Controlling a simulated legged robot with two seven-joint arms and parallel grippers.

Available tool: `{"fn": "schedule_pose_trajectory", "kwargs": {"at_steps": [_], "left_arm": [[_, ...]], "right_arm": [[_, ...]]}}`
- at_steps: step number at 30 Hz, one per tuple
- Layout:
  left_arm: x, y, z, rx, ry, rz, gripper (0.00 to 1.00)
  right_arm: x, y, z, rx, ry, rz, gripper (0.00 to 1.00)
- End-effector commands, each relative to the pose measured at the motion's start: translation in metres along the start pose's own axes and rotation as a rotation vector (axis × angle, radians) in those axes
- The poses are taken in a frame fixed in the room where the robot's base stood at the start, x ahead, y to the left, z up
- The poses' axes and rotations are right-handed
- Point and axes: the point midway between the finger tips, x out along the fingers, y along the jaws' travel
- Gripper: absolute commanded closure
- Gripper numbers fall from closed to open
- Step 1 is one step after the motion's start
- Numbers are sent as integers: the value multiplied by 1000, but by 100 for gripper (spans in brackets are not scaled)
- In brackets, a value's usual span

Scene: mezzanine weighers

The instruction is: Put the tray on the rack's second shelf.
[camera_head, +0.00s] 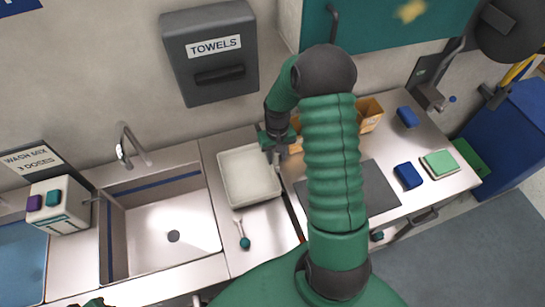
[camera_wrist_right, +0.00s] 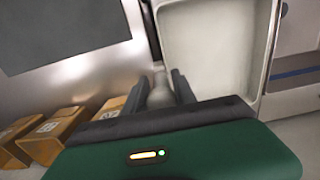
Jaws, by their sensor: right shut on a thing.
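The tray (camera_head: 236,190) is a shallow white rectangular tray, seen in the head view on the steel counter just right of the sink. It also shows at the upper right of the wrist view (camera_wrist_right: 215,50). My right gripper (camera_head: 277,150) is at the tray's right side, near its far corner. In the wrist view its two dark fingers (camera_wrist_right: 166,88) are shut on a pale part at the tray's edge; the exact grip is partly hidden. I cannot tell whether the tray is lifted. I cannot make out the rack or its second shelf. My left gripper is not clearly in view.
A sink with a tap (camera_head: 130,150) lies left of the tray. A green-ended utensil (camera_head: 243,238) lies in front of it. A dark mat (camera_head: 380,190), tan boxes (camera_head: 370,112), blue items (camera_head: 407,176) and a green-topped block (camera_head: 440,163) occupy the right counter. A towel dispenser (camera_head: 212,75) hangs behind.

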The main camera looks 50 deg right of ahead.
Motion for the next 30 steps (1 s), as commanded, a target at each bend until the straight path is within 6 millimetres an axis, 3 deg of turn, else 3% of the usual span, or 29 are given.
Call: {"fn": "schedule_pose_trajectory", "kwargs": {"at_steps": [3,12,13,17,26,30], "left_arm": [[-4,0,-1,0,0,0,64],[-2,0,0,0,0,0,64],[-2,0,0,0,0,0,64],[-2,0,0,0,0,0,64],[-3,0,0,0,0,0,64],[1,0,0,0,0,0,64]], "right_arm": [[15,-1,0,0,0,0,100],[19,-2,-1,0,2,2,100],[19,-2,-1,0,1,2,65],[19,0,-1,0,1,0,48],[18,0,-1,0,1,0,46],[6,-1,-2,0,5,1,46]]}}
